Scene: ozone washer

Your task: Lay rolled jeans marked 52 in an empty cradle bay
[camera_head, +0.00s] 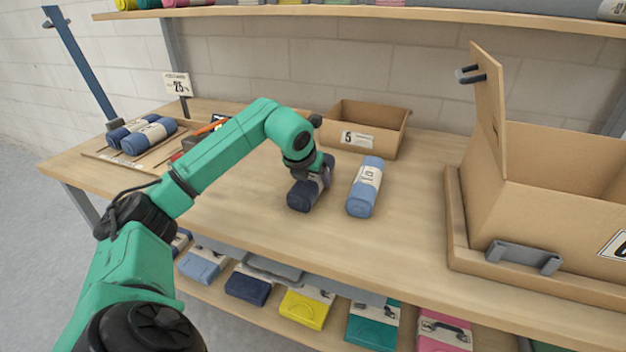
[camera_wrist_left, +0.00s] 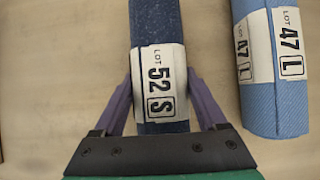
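The rolled dark blue jeans marked 52 S (camera_head: 300,196) lie on the table near its middle. They also show in the left wrist view (camera_wrist_left: 158,25), with a white label band. My left gripper (camera_head: 312,172) is over them from above. In the left wrist view its purple fingers (camera_wrist_left: 160,85) press on both sides of the label. My right gripper is out of view.
Light blue jeans marked 47 L (camera_wrist_left: 272,65) lie close to the right of the held roll. A cardboard bin marked 5 (camera_head: 372,125) stands behind, and a large open box (camera_head: 560,200) at right. A sign reading 25 (camera_head: 179,86) stands behind the cradle.

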